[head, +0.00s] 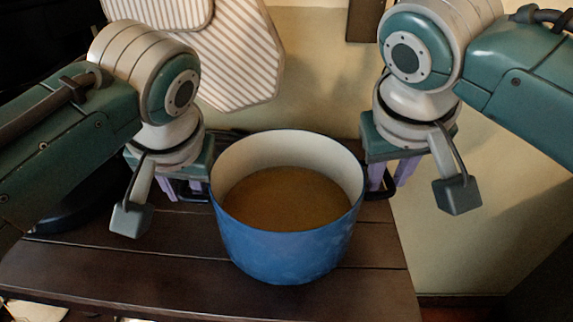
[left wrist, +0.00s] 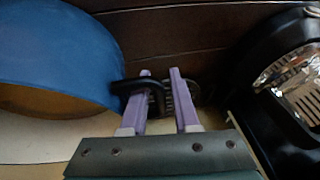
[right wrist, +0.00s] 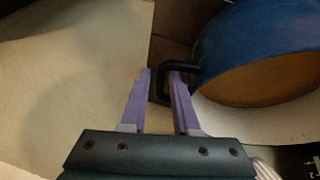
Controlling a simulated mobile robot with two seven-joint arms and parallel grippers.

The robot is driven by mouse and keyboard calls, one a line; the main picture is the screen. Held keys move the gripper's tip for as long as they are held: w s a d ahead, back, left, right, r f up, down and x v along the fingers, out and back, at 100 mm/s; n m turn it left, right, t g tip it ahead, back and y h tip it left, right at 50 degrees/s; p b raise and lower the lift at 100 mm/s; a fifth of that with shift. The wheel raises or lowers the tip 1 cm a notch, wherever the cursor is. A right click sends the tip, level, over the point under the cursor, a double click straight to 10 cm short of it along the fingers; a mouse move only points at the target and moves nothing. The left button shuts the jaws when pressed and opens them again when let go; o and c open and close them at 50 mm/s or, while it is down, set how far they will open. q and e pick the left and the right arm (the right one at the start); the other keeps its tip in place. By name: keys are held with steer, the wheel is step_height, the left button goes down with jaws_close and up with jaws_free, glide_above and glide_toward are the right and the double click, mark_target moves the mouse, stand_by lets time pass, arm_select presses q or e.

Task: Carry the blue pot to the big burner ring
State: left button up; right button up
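The blue pot (head: 285,250) stands upright on the dark wooden surface, with brown contents inside its pale inner wall. It has a black handle on each side. My left gripper (head: 182,190) is at the pot's left handle; in the left wrist view its purple fingers (left wrist: 162,90) stand apart on either side of the handle's outer bar (left wrist: 127,87). My right gripper (head: 390,180) is at the right handle (head: 380,193); in the right wrist view its fingers (right wrist: 160,85) stand apart with the handle's outer bar (right wrist: 156,92) between them. I cannot make out the big burner ring.
The wooden surface (head: 200,280) is bare in front of the pot. A black object with a shiny metal part (left wrist: 290,85) is near my left gripper. A pale wall with a striped hanging item (head: 235,55) is behind the pot. The surface ends just right of the pot.

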arm_select(q)
steer(key=shift+w+f, duration=0.2)
steer(key=shift+f, duration=0.25)
arm_select(e)
steer(key=shift+w+d+f, duration=0.1)
steer(key=shift+w+f, duration=0.1)
steer(key=shift+f, duration=0.25)
arm_select(q)
steer(key=shift+c, duration=0.3)
arm_select(e)
steer(key=shift+c, duration=0.3)
arm_select(q)
jaws_close()
arm_select(e)
jaws_close()
arm_select(q)
steer(key=shift+a, duration=0.1)
steer(key=shift+r, duration=0.15)
arm_select(e)
steer(key=shift+r, duration=0.15)
arm_select(q)
steer(key=shift+r, duration=0.1)
arm_select(e)
steer(key=shift+r, duration=0.1)
